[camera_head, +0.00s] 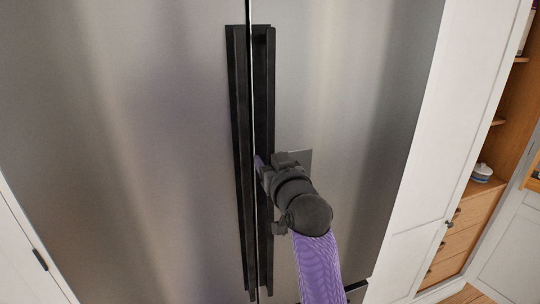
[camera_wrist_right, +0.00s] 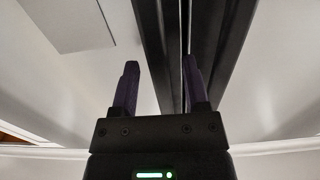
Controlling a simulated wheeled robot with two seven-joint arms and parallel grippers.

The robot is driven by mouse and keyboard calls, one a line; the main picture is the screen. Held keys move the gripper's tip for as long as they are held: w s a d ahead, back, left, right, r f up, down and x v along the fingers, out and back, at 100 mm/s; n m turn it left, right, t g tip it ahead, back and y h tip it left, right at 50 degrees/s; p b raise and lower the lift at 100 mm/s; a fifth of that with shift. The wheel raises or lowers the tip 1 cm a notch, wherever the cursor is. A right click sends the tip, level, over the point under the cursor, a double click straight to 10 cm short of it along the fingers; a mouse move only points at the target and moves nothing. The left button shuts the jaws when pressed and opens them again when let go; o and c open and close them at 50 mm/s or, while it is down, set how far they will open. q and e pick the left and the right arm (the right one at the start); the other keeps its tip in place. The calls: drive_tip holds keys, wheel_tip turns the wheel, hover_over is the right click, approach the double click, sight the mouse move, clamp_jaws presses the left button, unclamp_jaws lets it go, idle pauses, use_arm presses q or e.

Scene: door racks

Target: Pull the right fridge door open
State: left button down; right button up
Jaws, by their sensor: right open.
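The right fridge door (camera_head: 345,90) is brushed steel and stands closed beside the left fridge door (camera_head: 130,120), with a thin vertical seam between them. The right door's long dark handle (camera_head: 269,90) runs along the seam; it also shows in the right wrist view (camera_wrist_right: 157,35). My right gripper (camera_head: 261,168) is at the handle's middle height. In the right wrist view its two purple fingers (camera_wrist_right: 161,64) are open, one on each side of the right door's handle. Whether they touch it I cannot tell. My left gripper is not in view.
The left door's dark handle (camera_head: 239,110) runs close beside the right one, leaving a narrow gap. A small grey panel (camera_head: 300,158) is on the right door behind my gripper. White cabinetry (camera_head: 445,110) and wooden shelves with drawers (camera_head: 470,232) stand on the right.

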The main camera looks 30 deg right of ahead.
drive_tip(key=shift+w, duration=0.25)
drive_tip(key=shift+c, duration=0.3)
clamp_jaws()
idle(1.0)
